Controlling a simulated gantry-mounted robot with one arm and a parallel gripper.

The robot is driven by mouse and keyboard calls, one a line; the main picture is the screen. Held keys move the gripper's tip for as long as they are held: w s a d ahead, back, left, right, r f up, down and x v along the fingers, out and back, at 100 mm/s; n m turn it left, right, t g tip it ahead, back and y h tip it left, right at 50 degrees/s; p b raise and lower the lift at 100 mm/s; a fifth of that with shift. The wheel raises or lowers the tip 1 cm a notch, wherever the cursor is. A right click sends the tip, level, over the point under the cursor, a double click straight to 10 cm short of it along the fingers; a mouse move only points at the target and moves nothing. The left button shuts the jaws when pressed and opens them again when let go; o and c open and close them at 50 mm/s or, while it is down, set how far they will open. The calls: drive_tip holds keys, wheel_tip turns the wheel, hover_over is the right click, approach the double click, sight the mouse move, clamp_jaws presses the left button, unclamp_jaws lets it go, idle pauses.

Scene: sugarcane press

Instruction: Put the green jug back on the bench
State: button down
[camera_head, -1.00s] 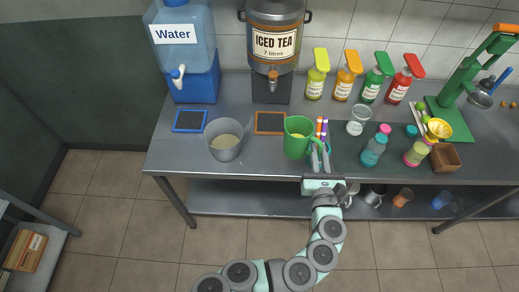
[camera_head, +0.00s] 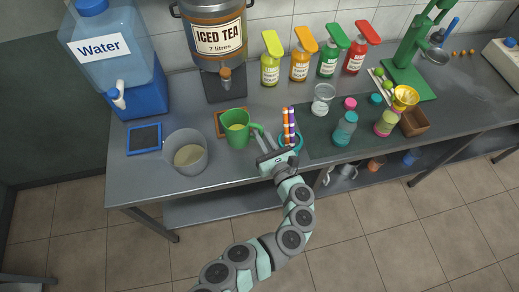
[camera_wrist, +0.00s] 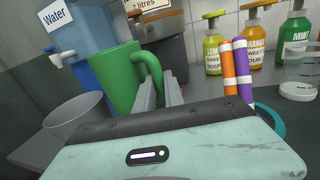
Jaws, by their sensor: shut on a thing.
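My gripper (camera_head: 262,141) reaches in from the front and is shut on the jug's handle, at the jug's right side. In the wrist view, the jug (camera_wrist: 115,78) stands just beyond my fingers (camera_wrist: 160,92), with its handle between them.
A grey pot (camera_head: 186,155) stands left of the jug. A teal cup with pens (camera_head: 290,138) is close to my gripper's right. The iced tea dispenser (camera_head: 222,45) and water dispenser (camera_head: 115,60) stand behind. Bare bench lies in front of the jug.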

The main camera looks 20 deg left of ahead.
wheel_tip(320, 180, down, 9)
drive_tip(key=shift+r+b, duration=0.1)
drive_tip(key=shift+b, duration=0.8)
drive_tip(key=c, duration=1.4)
unclamp_jaws()
drive_tip(key=shift+c, duration=0.2)
drive_tip(key=shift+d, duration=0.1)
drive_tip(key=v, duration=1.1)
drive_tip(key=shift+s+d+p, duration=0.2)
drive_tip(key=shift+s+p, duration=0.1)
drive_tip(key=shift+s, duration=0.05)
